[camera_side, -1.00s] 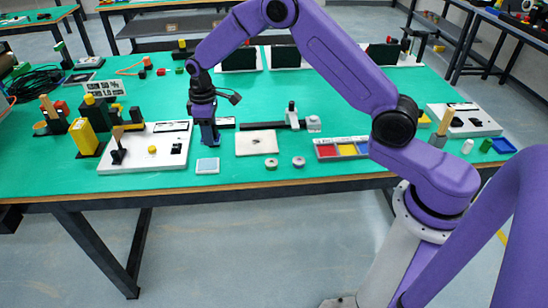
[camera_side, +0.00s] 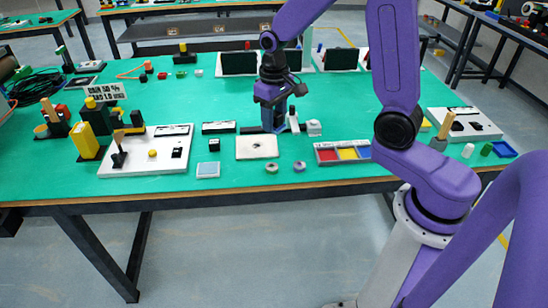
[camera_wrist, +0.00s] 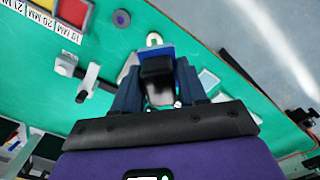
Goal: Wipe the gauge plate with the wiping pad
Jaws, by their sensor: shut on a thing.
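The gauge plate (camera_side: 244,152) is a cream rectangular plate with a small dark mark near its middle, lying flat near the table's front edge. My gripper (camera_side: 275,126) is at the plate's back right corner in the side view; I cannot tell whether the pad touches anything. In the wrist view my gripper (camera_wrist: 158,88) has its fingers shut on the wiping pad (camera_wrist: 155,51), which shows a blue edge and a dark top. The plate is mostly hidden behind the gripper and pad there.
A tray with red, yellow and blue sections (camera_side: 343,161) lies to the right. Two small round pieces (camera_side: 272,169) sit in front of the plate. A light square tile (camera_side: 208,170) and a white board (camera_side: 140,163) lie to the left. A grey-white slide (camera_side: 293,119) stands beside the gripper.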

